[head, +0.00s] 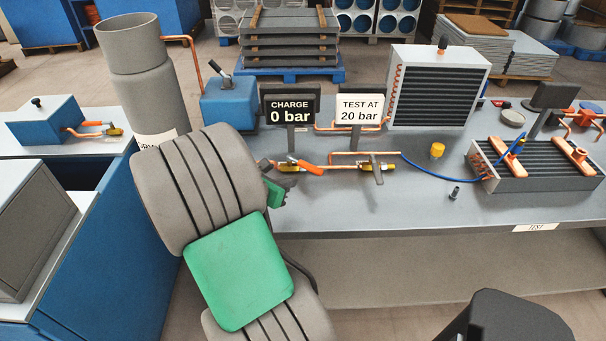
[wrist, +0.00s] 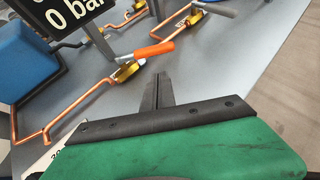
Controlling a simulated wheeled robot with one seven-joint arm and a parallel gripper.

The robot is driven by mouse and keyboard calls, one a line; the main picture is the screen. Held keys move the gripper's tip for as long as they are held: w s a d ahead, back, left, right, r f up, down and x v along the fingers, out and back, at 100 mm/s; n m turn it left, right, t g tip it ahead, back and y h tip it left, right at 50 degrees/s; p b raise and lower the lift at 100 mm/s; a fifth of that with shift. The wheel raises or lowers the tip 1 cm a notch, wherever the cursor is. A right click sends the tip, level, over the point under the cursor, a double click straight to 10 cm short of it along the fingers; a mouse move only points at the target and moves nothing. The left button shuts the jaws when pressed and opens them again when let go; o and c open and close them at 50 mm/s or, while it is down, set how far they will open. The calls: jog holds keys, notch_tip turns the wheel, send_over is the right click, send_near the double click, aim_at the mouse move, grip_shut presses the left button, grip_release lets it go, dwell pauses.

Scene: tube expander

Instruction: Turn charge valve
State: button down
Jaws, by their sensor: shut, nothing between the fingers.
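The valve by the CHARGE sign has a brass body (head: 288,168) and an orange lever (head: 306,166), on a copper pipe on the bench. In the wrist view its orange lever (wrist: 153,50) points up and right from the brass body (wrist: 127,71). The CHARGE sign (head: 290,104) reads 0 bar. My gripper (head: 283,195) is at the bench's front edge, just left of and in front of the valve. In the wrist view my gripper's dark fingers (wrist: 159,82) are together and empty, just short of the lever, with a small gap showing.
A second brass valve with a grey lever (head: 378,172) sits right along the pipe. A sign (head: 360,108) reads TEST AT 20 bar. A blue box (head: 228,101) stands behind left. A yellow cap (head: 437,150) and a small dark fitting (head: 454,193) lie right on the bench.

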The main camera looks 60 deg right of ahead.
aim_at(310, 171)
jog(key=x, duration=0.4)
jog(key=r+x, duration=0.1)
jog(key=x, duration=0.1)
jog(key=shift+s+d+p, duration=0.1)
jog(key=shift+d+p, duration=0.2)
jog(key=shift+d, duration=0.25)
jog(key=shift+s+d, duration=0.1)
jog(key=shift+d, duration=0.45)
jog(key=shift+a, duration=0.1)
